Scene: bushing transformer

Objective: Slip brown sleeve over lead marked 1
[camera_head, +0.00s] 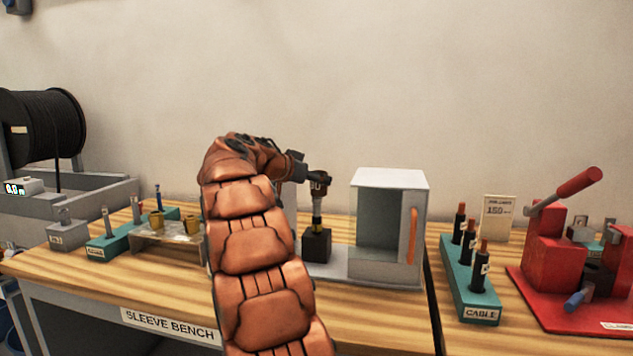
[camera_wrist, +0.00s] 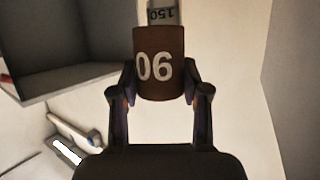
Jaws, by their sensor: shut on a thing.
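My gripper (camera_head: 305,172) is shut on a brown sleeve (camera_wrist: 159,62), with its fingers (camera_wrist: 159,90) on either side. White digits on the sleeve read as 06 in the wrist view. In the head view the sleeve (camera_head: 317,186) is small and dark, above a black block (camera_head: 317,246). A narrow dark and yellowish piece (camera_head: 317,221) stands between block and sleeve. In the wrist view a grey piece with an upside-down 150 (camera_wrist: 162,13) shows past the sleeve's end. I cannot tell whether it is inside the sleeve. No mark 1 is readable.
An open grey cabinet (camera_head: 388,178) with an orange handle (camera_head: 412,230) stands close right of the block. Several black cables with copper tops stand in a teal rack (camera_head: 469,285). A red lever press (camera_head: 553,260) is far right. Two yellowish cups sit on a stand (camera_head: 168,238) at left.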

